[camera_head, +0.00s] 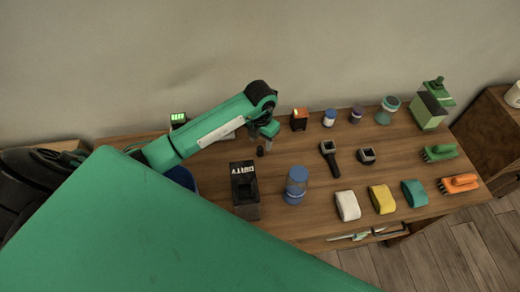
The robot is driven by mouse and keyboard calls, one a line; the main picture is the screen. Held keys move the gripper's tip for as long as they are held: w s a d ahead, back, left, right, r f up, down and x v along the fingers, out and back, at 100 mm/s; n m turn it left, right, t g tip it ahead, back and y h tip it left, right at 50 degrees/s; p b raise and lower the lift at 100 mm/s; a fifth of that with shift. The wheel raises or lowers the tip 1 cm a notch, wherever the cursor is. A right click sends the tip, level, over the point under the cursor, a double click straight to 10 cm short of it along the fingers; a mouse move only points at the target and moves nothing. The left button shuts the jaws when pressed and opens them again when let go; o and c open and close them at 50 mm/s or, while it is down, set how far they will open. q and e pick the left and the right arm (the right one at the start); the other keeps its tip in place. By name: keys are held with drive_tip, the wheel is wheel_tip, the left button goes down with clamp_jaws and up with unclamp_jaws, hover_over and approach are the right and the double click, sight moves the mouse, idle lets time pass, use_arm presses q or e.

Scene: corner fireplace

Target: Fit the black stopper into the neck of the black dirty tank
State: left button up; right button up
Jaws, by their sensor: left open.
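The black dirty tank (246,200) stands on the wooden table, left of centre, with white lettering on its top and a dark recess toward the front. The small black stopper (260,151) is on the table behind the tank, close under my left gripper. My left gripper (266,144) points down with its jaws open, right at the stopper. I cannot tell whether the fingers touch it. My right gripper is not in view.
Behind are an orange-topped black box (299,120) and small jars. White (347,206), yellow (382,199) and teal (414,193) pads line the front right. A large green part of mine hides the lower left.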

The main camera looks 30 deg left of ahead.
sight(260, 148)
use_arm(q)
wheel_tip(260, 148, down, 4)
drive_tip(key=shift+w+a+f+p, duration=0.1)
drive_tip(key=shift+a+f+p, duration=0.1)
drive_tip(key=shift+p, duration=0.4)
drive_tip(key=c, duration=1)
drive_tip(key=shift+c, duration=0.2)
drive_tip(key=shift+r, duration=0.15)
clamp_jaws()
